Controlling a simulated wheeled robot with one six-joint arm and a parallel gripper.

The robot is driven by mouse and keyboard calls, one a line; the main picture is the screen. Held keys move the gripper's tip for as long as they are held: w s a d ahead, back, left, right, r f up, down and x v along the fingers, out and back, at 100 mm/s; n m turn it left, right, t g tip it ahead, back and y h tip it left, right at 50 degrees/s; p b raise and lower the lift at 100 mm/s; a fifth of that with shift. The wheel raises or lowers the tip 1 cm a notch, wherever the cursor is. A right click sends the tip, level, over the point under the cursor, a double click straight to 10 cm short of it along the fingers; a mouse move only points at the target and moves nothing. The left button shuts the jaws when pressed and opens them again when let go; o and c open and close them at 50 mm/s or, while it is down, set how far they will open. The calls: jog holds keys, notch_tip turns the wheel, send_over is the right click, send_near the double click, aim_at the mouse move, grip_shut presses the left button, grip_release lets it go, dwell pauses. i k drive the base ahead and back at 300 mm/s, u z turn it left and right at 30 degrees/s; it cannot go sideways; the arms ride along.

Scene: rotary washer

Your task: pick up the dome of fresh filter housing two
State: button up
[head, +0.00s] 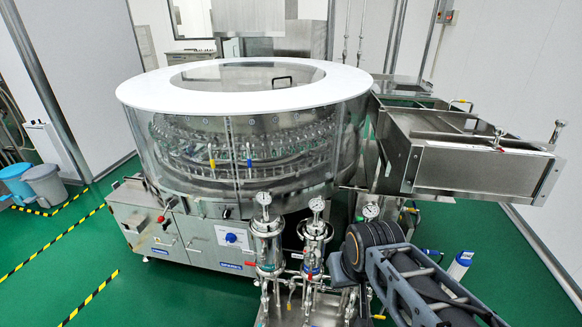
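A steel filter housing (267,245) with a pressure gauge on its domed top stands at the front of the washer. A second steel housing (315,236) with a gauge on top stands just right of it, its dome on and upright. A third gauge (370,211) shows further right, and what is beneath it is mostly hidden behind my arm. I cannot read any label that says which is fresh filter housing two. My arm comes in from the lower right, its dark rounded joint close to the right of the second housing. No gripper fingers can be made out.
The round rotary washer (245,93) with a white top ring fills the middle. A steel chute (470,150) juts out at right above my arm. Pipes and valves crowd the housings' steel base. A white-and-blue cylinder (460,265) stands at right. Green floor is free at lower left.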

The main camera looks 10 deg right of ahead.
aim_at(315, 229)
jog(key=k, duration=0.5)
jog(key=z, duration=0.75)
jog(key=i, duration=0.8)
jog(key=u, duration=0.9)
